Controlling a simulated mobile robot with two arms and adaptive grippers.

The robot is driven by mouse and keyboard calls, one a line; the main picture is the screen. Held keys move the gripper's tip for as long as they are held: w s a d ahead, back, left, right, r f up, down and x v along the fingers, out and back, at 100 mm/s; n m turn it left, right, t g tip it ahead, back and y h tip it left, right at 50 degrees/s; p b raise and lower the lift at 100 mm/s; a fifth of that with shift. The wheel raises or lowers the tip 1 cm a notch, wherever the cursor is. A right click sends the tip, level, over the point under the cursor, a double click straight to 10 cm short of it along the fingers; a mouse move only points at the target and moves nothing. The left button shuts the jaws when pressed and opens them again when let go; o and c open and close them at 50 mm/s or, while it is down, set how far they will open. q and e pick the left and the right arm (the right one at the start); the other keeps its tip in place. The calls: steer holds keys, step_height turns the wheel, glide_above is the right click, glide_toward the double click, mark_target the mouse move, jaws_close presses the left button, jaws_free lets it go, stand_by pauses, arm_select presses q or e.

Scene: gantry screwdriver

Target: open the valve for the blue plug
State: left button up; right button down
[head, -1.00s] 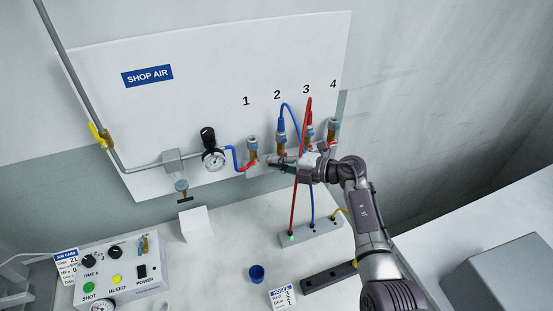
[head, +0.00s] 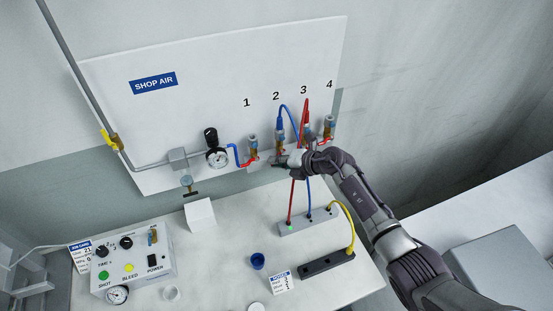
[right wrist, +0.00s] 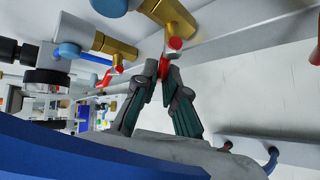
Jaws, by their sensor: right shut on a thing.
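The blue plug (head: 280,124) stands upright in outlet 2 on the wall panel, with a blue hose looping over from its top. Below it is the brass valve (head: 280,144) of outlet 2. My right gripper (head: 279,161) is at the foot of this valve. In the right wrist view, my right gripper (right wrist: 164,80) is shut on a small red valve handle (right wrist: 164,68), just below a brass valve body (right wrist: 174,18). The fingers hide part of the handle, so its exact angle is hard to tell. My left gripper is not in view.
Outlet 1 (head: 253,143) is close on the left. The red plug (head: 307,128) in outlet 3 and outlet 4 (head: 329,124) are on the right. Red and blue hoses run down beside my gripper to a grey block (head: 308,222). A gauge (head: 217,157) is further left.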

steer(key=shift+f, duration=0.1)
steer(key=c, duration=1.2)
jaws_free()
steer(key=shift+d, duration=0.1)
steer(key=v, duration=1.2)
